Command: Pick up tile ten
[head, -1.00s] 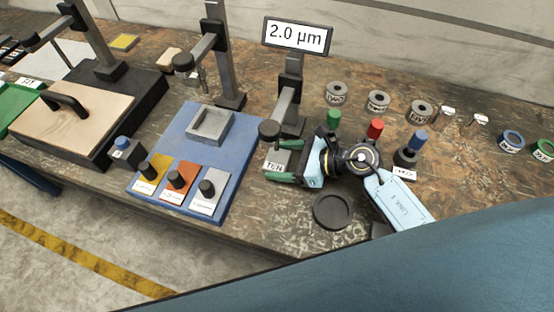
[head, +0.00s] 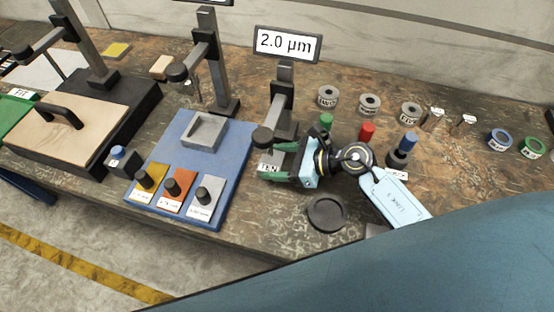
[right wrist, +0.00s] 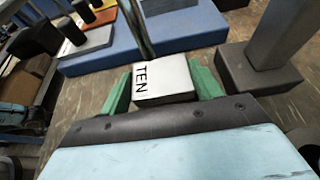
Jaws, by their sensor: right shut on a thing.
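Tile ten is a small white block with "TEN" in black on its top. It shows in the head view (head: 268,168), partly covered by my gripper, and clearly in the right wrist view (right wrist: 166,79). My right gripper (head: 272,162) has green fingers, one on each side of the tile, shut on it. In the right wrist view the gripper (right wrist: 165,85) holds the tile between its fingers. The tile is low beside the foot of the small stand; I cannot tell whether it touches the bench. My left gripper is not in view.
The small grey stand (head: 283,105) under the "2.0 µm" sign (head: 287,43) is close to my right gripper. A blue plate (head: 228,165) with a grey tray (head: 206,132) lies to the left. A black round disc (head: 327,213) lies in front. Several knobs and rings are at right.

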